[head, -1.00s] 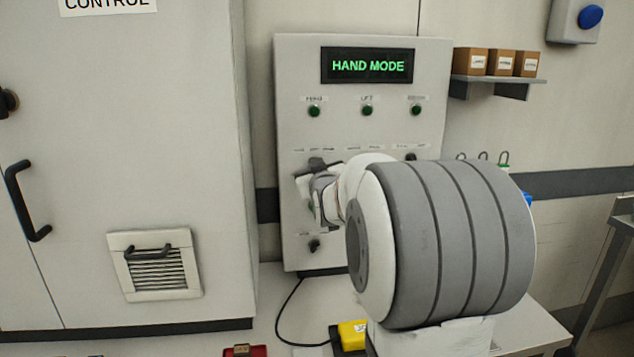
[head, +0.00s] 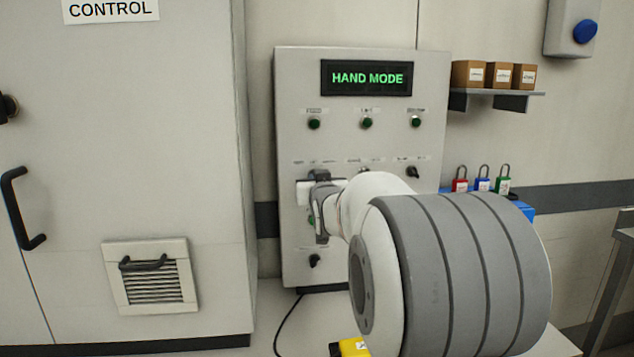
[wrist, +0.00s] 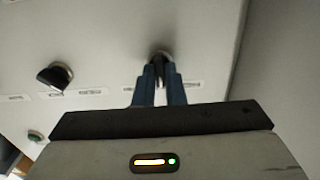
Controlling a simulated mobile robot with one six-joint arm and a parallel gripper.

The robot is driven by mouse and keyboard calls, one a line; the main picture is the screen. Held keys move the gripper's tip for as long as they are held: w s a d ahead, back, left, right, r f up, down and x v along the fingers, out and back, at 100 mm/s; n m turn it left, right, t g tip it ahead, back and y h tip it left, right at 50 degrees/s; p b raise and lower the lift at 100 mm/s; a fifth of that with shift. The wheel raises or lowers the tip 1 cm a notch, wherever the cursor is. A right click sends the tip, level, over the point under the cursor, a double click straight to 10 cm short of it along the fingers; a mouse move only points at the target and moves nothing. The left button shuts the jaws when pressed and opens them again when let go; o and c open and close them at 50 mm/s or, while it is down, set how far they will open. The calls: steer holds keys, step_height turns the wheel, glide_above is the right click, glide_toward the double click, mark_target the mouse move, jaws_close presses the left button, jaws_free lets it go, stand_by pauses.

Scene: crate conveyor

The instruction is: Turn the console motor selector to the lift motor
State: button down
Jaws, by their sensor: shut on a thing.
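The grey console (head: 290,130) stands against the wall, with a display (head: 367,78) reading HAND MODE in green. A row of black selector knobs runs across its middle, under labels too small to read. My gripper (wrist: 158,82) is shut on a black knob (wrist: 160,59), its blue fingers on either side of it. In the head view the gripper (head: 318,190) covers the left end of that row and hides this knob. A neighbouring knob (wrist: 55,77) shows in the wrist view. The right knob (head: 412,172) is clear of my arm. Which motor the held knob points to is hidden.
Another knob (head: 314,260) sits low on the console. Three green lamps (head: 366,123) are above the knob row. A control cabinet (head: 120,120) stands to the left. Padlocks (head: 482,182) hang at the right, below a shelf (head: 495,94) with small boxes. My arm blocks the lower right.

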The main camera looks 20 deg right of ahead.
steer(key=c, duration=1.5)
jaws_free()
steer(key=v, duration=0.7)
steer(key=shift+s, duration=0.4)
steer(key=shift+a, duration=0.2)
